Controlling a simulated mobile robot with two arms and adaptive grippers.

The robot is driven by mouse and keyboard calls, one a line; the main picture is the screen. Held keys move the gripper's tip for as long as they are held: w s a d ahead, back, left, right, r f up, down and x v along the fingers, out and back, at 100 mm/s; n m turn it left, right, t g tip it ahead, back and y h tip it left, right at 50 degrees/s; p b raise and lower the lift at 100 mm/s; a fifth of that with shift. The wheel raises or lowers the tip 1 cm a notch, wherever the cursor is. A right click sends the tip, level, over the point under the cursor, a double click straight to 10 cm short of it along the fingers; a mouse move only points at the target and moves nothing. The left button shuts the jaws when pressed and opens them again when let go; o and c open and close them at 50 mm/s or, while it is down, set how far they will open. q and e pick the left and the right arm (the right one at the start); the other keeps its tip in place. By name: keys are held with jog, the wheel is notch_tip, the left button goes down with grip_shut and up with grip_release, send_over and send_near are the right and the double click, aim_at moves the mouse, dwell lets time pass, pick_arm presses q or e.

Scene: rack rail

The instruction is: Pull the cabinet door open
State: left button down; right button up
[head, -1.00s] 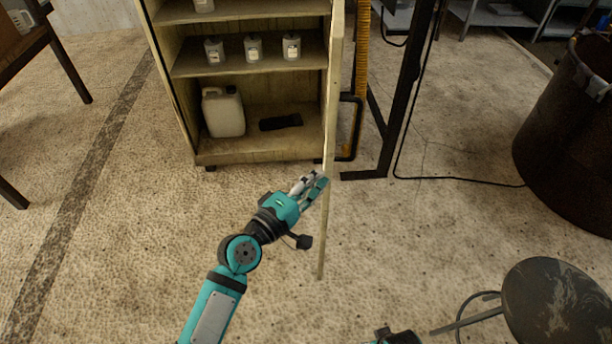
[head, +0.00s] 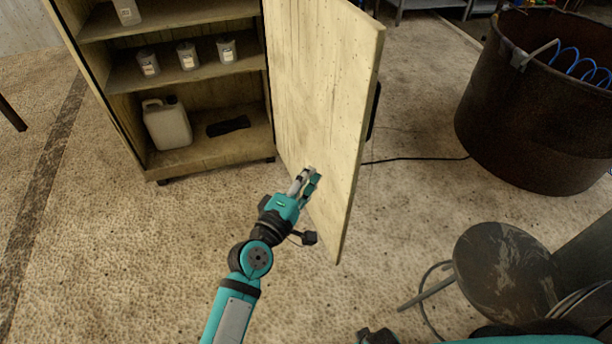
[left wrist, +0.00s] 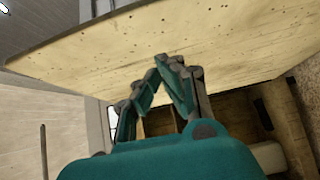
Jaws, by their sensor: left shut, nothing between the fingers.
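The cabinet (head: 212,170) is pale wood, and its door (head: 322,95) stands wide open, swung out to the right of the shelves. My left gripper (head: 311,174) is shut and empty at the inner face of the door, low and toward its free edge. In the left wrist view the gripper's fingertips (left wrist: 172,62) are close to the pale door panel (left wrist: 200,42); I cannot tell whether they touch it. The door's handle side faces away, with only a dark bit showing behind the edge. My right gripper is out of view; only dark and teal parts of my right arm show at the bottom.
Inside the cabinet are several grey canisters (head: 188,57), a white jug (head: 167,124) and a dark flat item (head: 228,126). A rusty barrel (head: 530,110) and a dark round stool (head: 505,275) stand to the right. The floor left of my arm is clear.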

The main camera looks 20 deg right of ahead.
pick_arm(q)
jog(key=v, duration=1.2)
jog(key=s+a+f+m+g+y, duration=0.25)
jog(key=a+f, duration=0.25)
jog(key=f, duration=0.5)
jog(key=s+a+f+m+g+y, duration=0.2)
jog(key=a+f+y, duration=0.15)
jog(key=f, duration=0.75)
jog(key=s+a+f+m+g+y, duration=0.25)
jog(key=a+f, duration=0.25)
jog(key=f, duration=0.5)
jog(key=s+a+f+m+g+y, duration=0.4)
jog(key=s+a+f, duration=0.7)
jog(key=s+a, duration=0.15)
jog(key=s+a+r+p, duration=0.1)
jog(key=s+p, duration=0.6)
jog(key=s+a+r+g+p, duration=0.1)
jog(key=s+p, duration=0.6)
jog(key=s, duration=0.1)
jog(key=shift+a+r+m+p, duration=0.3)
jog(key=shift+a+p, duration=0.05)
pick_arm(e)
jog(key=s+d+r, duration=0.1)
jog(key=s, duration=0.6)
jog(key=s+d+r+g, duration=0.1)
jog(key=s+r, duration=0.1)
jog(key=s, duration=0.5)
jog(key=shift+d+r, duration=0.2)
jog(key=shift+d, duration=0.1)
